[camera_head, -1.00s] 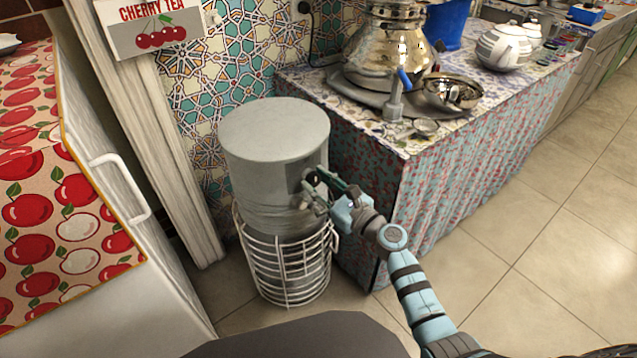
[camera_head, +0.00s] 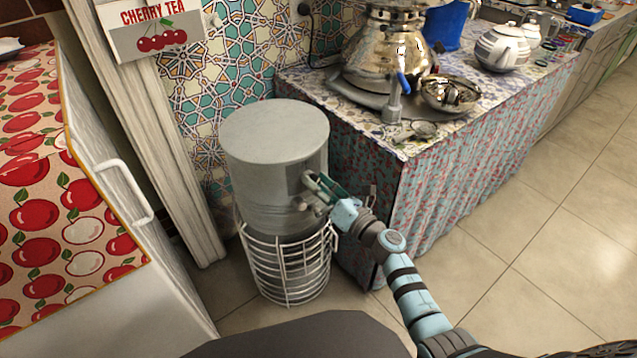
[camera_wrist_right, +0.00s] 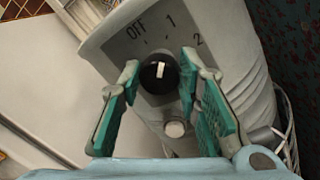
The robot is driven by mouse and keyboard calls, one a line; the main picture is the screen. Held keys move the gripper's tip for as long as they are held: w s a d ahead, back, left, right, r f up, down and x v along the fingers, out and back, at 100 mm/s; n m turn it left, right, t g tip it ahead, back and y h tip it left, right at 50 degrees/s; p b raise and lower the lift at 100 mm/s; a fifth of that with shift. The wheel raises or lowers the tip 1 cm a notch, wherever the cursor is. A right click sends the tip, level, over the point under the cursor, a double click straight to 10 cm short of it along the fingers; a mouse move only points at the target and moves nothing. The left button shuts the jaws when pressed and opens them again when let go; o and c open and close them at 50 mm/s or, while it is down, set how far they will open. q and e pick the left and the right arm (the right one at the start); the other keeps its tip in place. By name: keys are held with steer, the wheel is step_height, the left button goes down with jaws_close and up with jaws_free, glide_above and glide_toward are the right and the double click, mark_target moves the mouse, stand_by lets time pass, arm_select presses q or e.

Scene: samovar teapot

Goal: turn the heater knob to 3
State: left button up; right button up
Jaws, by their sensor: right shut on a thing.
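The heater is a grey cylinder (camera_head: 270,160) in a white wire basket on the floor. In the right wrist view its panel (camera_wrist_right: 118,42) reads OFF, 1 and 2; no 3 is visible. The black heater knob (camera_wrist_right: 158,76) has a white mark pointing up the picture, roughly towards 1. My right gripper (camera_head: 312,190) is at the heater's front, its green-padded fingers (camera_wrist_right: 159,76) shut on the knob from both sides. In the head view the fingers hide the knob. A round pale button (camera_wrist_right: 175,129) sits below the knob. My left gripper is not in view.
The wire basket (camera_head: 290,270) surrounds the heater's lower part. A cloth-covered counter (camera_head: 440,190) with a brass samovar (camera_head: 385,55) and a metal bowl (camera_head: 450,94) stands close on the right. A white cabinet (camera_head: 120,250) stands left. Tiled floor is free at the right.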

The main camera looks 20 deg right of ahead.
arm_select(q)
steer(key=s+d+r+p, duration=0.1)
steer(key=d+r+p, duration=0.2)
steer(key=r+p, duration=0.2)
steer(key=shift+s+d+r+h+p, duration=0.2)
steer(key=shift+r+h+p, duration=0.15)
steer(key=shift+p, duration=0.2)
arm_select(e)
steer(key=shift+a+f+m+t+h, duration=0.15)
steer(key=shift+m+h, duration=0.25)
steer(key=shift+m, duration=4.45)
steer(key=shift+d+f+m+t+h, duration=0.15)
steer(key=shift+m+h, duration=0.25)
steer(key=shift+m, duration=4.45)
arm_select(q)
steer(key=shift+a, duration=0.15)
arm_select(e)
steer(key=shift+a, duration=0.1)
steer(key=o, duration=1.1)
steer(key=shift+r, duration=0.1)
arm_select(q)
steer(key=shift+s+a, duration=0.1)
arm_select(e)
steer(key=shift+o, duration=0.2)
